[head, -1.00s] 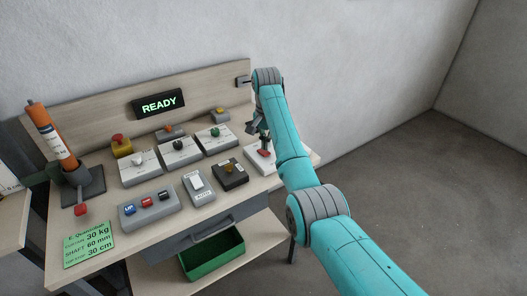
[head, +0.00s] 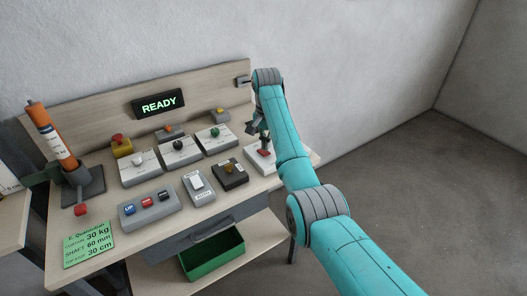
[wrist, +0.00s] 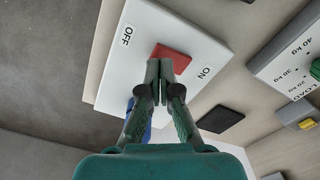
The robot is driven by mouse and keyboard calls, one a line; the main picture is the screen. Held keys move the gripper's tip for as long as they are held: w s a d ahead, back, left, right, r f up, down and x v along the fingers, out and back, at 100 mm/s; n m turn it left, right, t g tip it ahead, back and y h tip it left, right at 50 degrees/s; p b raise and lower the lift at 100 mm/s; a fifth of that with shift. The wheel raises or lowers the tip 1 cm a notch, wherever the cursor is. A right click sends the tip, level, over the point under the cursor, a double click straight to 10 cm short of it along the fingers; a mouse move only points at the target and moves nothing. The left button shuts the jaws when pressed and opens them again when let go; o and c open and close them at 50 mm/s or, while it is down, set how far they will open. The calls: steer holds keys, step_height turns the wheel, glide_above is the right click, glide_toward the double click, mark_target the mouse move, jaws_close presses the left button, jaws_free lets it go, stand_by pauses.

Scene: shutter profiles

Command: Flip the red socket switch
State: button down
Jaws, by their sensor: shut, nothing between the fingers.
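The red socket switch (wrist: 172,60) is a red rocker on a white plate (wrist: 212,60). In the wrist view the plate has OFF printed to the left of the rocker and ON to the right. My gripper (wrist: 160,66) is shut and empty, its fingertips over the near edge of the rocker. I cannot tell whether they touch it. In the head view the red switch (head: 264,152) shows at the bench's right end, just below my gripper (head: 263,139). Which way the rocker is tilted is unclear.
A dark rectangle (wrist: 220,118) and a partly hidden blue part lie near the fingers in the wrist view. A dark box with a knob (head: 230,175) stands left of the socket. The sign (head: 158,103) reads READY. A green bin (head: 213,256) sits below.

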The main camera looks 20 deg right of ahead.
mark_target(266, 153)
steer(key=shift+f, duration=1.25)
stand_by(0.7)
steer(key=shift+r, duration=3.5)
